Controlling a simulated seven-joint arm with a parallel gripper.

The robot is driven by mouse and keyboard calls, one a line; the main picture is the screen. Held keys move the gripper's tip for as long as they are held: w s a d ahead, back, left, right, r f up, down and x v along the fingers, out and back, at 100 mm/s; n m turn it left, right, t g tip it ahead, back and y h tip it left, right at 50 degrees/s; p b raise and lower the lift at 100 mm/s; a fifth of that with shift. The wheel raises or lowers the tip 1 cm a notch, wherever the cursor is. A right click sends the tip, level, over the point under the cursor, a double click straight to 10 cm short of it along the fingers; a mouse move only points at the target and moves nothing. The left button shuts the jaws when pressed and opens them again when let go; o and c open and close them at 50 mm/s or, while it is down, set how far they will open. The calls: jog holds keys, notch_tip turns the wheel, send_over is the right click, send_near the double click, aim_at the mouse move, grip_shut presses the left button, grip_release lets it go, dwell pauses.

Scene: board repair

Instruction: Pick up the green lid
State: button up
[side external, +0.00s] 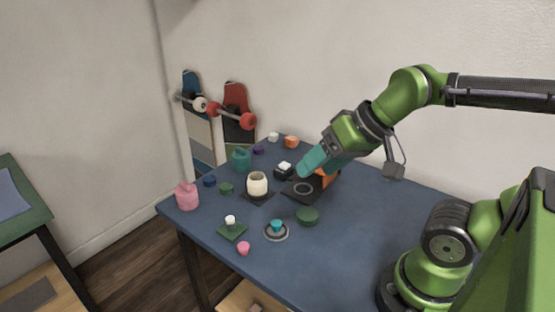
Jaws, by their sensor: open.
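A dark green round disc (307,216), which looks like a lid, lies flat on the blue table right of centre. A smaller green round piece (226,188) lies farther left; I cannot tell whether it is also a lid. My gripper (307,168) with teal fingers is open, above a black plate (292,190) with a ring on it, behind the larger green disc and apart from it. The fingers partly hide an orange block (326,178). I see nothing held between the fingers.
A cream jar (257,183) stands on a dark base left of the black plate. A grey dish (276,237) with a teal piece, a pink knob (243,248), a pink jar (187,196) and a teal jar (241,158) are around. The table's (350,240) right front is clear.

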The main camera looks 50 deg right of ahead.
jog(key=o, duration=0.4)
jog(key=shift+o, duration=0.2)
jog(key=n+g+h, duration=0.2)
jog(key=n+g, duration=0.2)
jog(key=g, duration=0.3)
send_over(308, 214)
notch_tip(308, 214, down, 7)
notch_tip(308, 214, down, 11)
jog(key=shift+a+r, duration=0.1)
jog(key=shift+f, duration=3.2)
